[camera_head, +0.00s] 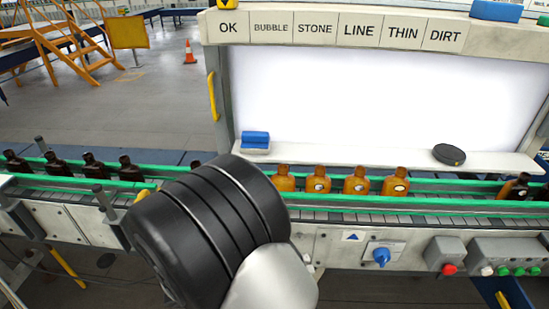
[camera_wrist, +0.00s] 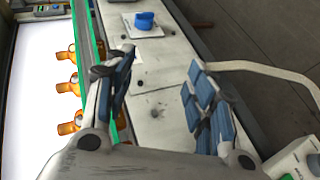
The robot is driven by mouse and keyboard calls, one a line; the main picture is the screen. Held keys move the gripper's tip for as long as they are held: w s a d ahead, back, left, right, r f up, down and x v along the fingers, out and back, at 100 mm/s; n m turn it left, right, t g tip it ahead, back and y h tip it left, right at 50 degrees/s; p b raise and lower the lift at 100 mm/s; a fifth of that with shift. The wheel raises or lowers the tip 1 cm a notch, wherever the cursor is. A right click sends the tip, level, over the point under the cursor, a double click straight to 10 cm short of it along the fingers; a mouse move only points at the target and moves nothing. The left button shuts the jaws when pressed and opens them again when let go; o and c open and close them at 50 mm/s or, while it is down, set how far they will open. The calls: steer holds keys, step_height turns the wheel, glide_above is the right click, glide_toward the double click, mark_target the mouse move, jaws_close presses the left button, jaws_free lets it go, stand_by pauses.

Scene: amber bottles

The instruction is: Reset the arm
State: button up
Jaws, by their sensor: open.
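My arm, a thick black joint with a pale grey link, fills the lower middle of the head view in front of the conveyor. My gripper (camera_wrist: 160,105) shows in the wrist view with its two blue-padded fingers wide apart and nothing between them. It hangs over the conveyor's pale front panel, beside the green rail. Several amber bottles (camera_head: 320,180) stand upright on the conveyor (camera_head: 340,203) in front of the bright panel. Some also show in the wrist view (camera_wrist: 66,84), left of the fingers. The gripper's fingers cannot be seen in the head view.
Darker bottles (camera_head: 93,166) stand at the left of the belt, and others (camera_head: 517,187) at the right. A blue knob (camera_head: 381,256) and a red button (camera_head: 449,269) sit on the front panel. A black round object (camera_head: 449,154) and a blue block (camera_head: 255,139) rest on the ledge.

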steer(key=s+d+r+m+y, duration=0.1)
steer(key=s+d+r+y, duration=0.4)
steer(key=s+r+y, duration=0.1)
steer(key=s+d+r+m+y, duration=0.1)
steer(key=s+d+r+y, duration=0.4)
steer(key=s+r, duration=0.3)
steer(key=shift+s+r+y, duration=0.4)
steer(key=shift+r+y, duration=0.1)
steer(key=shift+r, duration=0.75)
stand_by(2.8)
